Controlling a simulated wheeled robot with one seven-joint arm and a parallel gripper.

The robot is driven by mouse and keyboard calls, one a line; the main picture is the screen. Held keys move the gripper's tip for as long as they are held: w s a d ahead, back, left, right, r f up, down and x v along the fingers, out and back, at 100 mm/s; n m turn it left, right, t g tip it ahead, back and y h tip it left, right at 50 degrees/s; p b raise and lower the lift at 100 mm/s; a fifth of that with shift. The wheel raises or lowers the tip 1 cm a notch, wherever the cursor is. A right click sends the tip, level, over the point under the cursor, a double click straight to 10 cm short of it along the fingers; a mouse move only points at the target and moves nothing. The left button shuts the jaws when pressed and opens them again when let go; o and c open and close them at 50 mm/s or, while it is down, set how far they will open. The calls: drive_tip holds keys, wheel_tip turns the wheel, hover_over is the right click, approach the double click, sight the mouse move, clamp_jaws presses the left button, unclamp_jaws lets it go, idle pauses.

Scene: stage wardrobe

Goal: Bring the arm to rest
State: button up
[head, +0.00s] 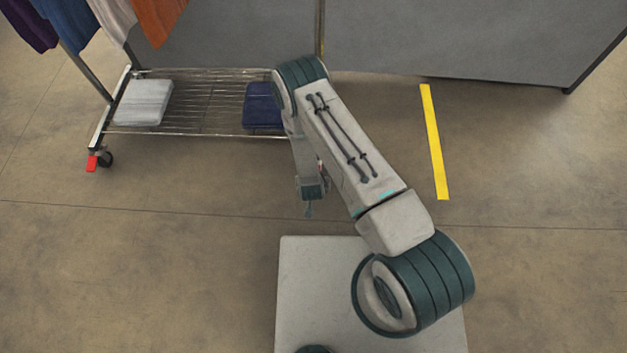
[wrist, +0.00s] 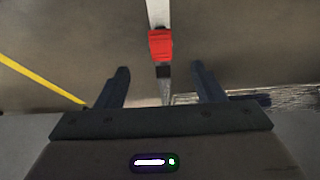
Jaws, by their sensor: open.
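My arm reaches up from the pale base, bends over at the elbow, and its forearm hangs down in front of the clothes rack in the head view. My gripper (head: 308,208) is at its lower end, small and seen mostly from the side. In the wrist view my gripper (wrist: 160,67) has its two dark fingers spread apart. Nothing is held between them. A red piece (wrist: 160,45) on a pale bar shows beyond the gap; I cannot tell how far off it is.
A wheeled rack with a wire shelf (head: 205,90) stands at the left, carrying folded white cloth (head: 144,102) and folded navy cloth (head: 262,106). Garments (head: 158,18) hang above. Grey panels (head: 450,40) stand behind. A yellow floor strip (head: 434,140) lies right; open floor surrounds it.

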idle(0.5)
drive_tip(key=w+r+g+y+p, duration=0.1)
drive_tip(key=w+r+p, duration=0.2)
drive_tip(key=r, duration=0.9)
drive_tip(key=w+r+p, duration=0.3)
drive_tip(key=w+r, duration=0.1)
drive_tip(key=r, duration=0.7)
drive_tip(key=s+d+r+p, duration=0.1)
drive_tip(key=d+r+p, duration=0.15)
drive_tip(key=r, duration=0.75)
drive_tip(key=d+r+p, duration=0.1)
drive_tip(key=r+p, duration=0.2)
drive_tip(key=r, duration=0.8)
drive_tip(key=s+d+r+g+p, duration=0.1)
drive_tip(key=s+d+r+p, duration=0.25)
drive_tip(key=r, duration=0.65)
drive_tip(key=s+d+r+g+p, duration=0.1)
drive_tip(key=s+d+r+p, duration=0.3)
drive_tip(key=r, duration=0.7)
drive_tip(key=s+d+r+p, duration=0.2)
drive_tip(key=s+r, duration=0.4)
drive_tip(key=s, duration=0.1)
drive_tip(key=s+d+r+p, duration=0.2)
drive_tip(key=s+d+r, duration=0.1)
drive_tip(key=s+r, duration=0.4)
drive_tip(key=shift+s+r+h+p, duration=0.3)
drive_tip(key=shift+s+h+p, duration=0.1)
drive_tip(key=shift+s, duration=0.2)
